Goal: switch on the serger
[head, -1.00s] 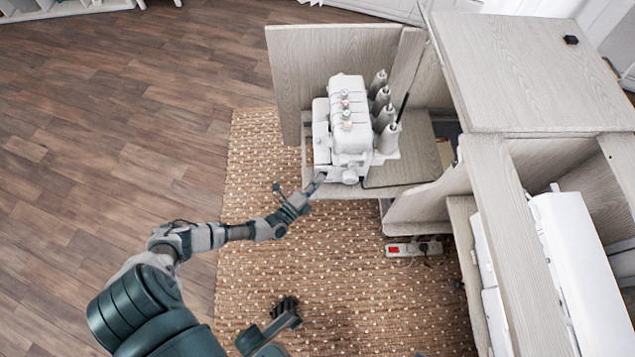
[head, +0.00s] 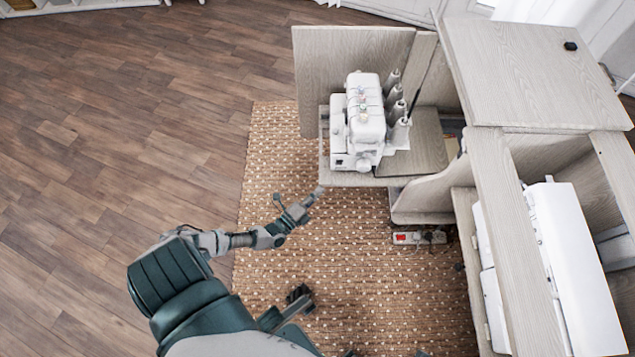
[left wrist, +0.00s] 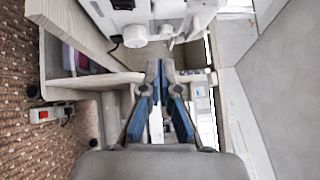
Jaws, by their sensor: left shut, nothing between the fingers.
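The white serger (head: 364,122) stands on a wooden shelf (head: 345,179) of the cabinet, with several thread cones at its right side. My left gripper (head: 317,192) is shut and empty, in front of the shelf's front left corner and apart from the serger. In the left wrist view the fingertips (left wrist: 160,66) meet, and part of the serger (left wrist: 155,12) shows beyond them at the top, with a round white knob (left wrist: 135,37). I cannot make out the switch or its state.
A power strip (head: 408,238) with a red switch lies on the woven rug (head: 345,270), below the cabinet. An open cabinet panel (head: 430,192) is right of the shelf. Another white machine (head: 572,270) sits in the right compartment. The floor to the left is clear.

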